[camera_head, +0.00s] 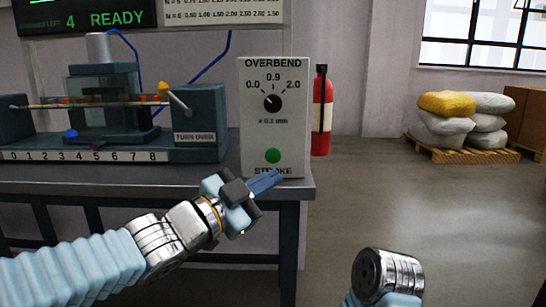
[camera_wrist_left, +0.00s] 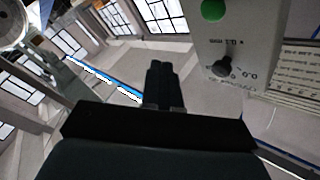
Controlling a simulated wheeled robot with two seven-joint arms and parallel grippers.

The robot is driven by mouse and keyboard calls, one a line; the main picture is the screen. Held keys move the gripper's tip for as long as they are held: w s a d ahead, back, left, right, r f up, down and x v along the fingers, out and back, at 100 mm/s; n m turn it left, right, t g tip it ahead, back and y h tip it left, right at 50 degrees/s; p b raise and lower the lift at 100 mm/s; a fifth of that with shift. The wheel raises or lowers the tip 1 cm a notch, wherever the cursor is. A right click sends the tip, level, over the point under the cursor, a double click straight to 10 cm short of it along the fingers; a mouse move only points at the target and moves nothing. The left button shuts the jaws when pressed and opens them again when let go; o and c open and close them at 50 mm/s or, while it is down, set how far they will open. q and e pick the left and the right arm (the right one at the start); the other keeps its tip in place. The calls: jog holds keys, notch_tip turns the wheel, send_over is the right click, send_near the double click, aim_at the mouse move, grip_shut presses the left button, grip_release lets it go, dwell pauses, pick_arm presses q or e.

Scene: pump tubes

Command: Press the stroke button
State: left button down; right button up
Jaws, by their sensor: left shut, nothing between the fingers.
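The white control box (camera_head: 274,115) stands at the right end of the table, with a dial marked OVERBEND above and the round green stroke button (camera_head: 273,155) below. In the left wrist view the button (camera_wrist_left: 212,10) shows at the top, up and right of my fingers. My left gripper (camera_head: 268,181) is shut and empty. In the head view its fingertips lie just below the button, overlapping part of the STROKE label. I cannot tell how far they are from the box face. The button shows uncovered. My right gripper is out of view.
A machine with a numbered scale and a TURN OVER plate (camera_head: 195,137) stands on the grey table (camera_head: 200,177), left of the box. A red extinguisher (camera_head: 321,112) is behind the box. A pallet (camera_head: 460,150) of sacks stands far right. The floor between is clear.

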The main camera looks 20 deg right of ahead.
aim_at(273, 156)
pick_arm(q)
jog(key=w+d+p, duration=0.2)
jog(key=w+p, duration=0.2)
jog(key=w, duration=0.4)
jog(key=shift+d, duration=0.15)
jog(key=shift+w, duration=0.1)
dwell(1.8)
jog(key=shift+w+d+p, duration=0.15)
jog(key=shift+w+p, duration=0.2)
jog(key=shift+p, duration=0.05)
